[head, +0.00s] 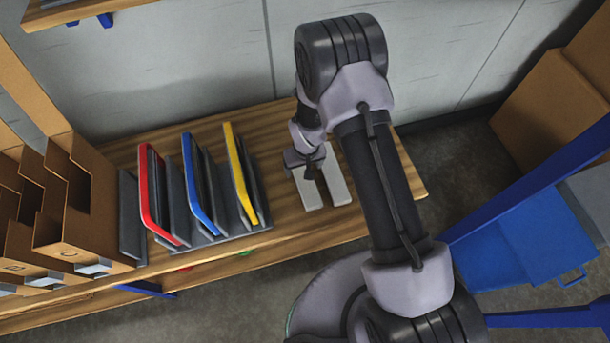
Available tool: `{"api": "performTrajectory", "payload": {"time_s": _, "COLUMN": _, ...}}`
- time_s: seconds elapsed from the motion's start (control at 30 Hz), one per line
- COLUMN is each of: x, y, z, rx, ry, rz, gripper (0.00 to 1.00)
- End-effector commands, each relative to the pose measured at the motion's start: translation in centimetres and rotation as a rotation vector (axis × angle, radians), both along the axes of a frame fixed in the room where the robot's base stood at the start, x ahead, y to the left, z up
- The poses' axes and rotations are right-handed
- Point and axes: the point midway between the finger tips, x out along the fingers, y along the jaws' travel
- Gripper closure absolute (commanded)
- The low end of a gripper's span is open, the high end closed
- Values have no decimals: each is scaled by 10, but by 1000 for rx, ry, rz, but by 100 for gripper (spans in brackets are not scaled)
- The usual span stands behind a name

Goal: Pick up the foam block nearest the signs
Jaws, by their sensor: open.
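Two pale foam blocks lie side by side on the wooden bench, to the right of the signs. The left foam block (310,193) is the one nearer the signs. The right foam block (339,188) is just beside it, with a narrow gap between them. The signs, red (157,205), blue (199,190) and yellow (239,178), stand tilted in a dark rack (228,236). My gripper (312,180) is open and points down at the blocks, covering part of them. I cannot tell whether its fingers are around or above the left block.
Cardboard file boxes (80,220) stand at the bench's left end. The wooden bench (388,210) has a little bare room right of the blocks and ends there. A grey wall (200,70) is behind. Blue bins (535,235) are at the right.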

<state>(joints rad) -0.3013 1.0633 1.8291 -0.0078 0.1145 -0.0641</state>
Motion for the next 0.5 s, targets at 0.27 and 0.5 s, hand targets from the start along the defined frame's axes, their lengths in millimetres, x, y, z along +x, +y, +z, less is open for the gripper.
{"api": "performTrajectory", "payload": {"time_s": 0.27, "x": 5, "y": 1, "z": -36, "rx": 0, "ry": 0, "rz": -1, "gripper": 20}}
{"api": "performTrajectory", "payload": {"time_s": 0.5, "x": 12, "y": 1, "z": -79, "rx": 0, "ry": 1, "rz": -1, "gripper": 20}}
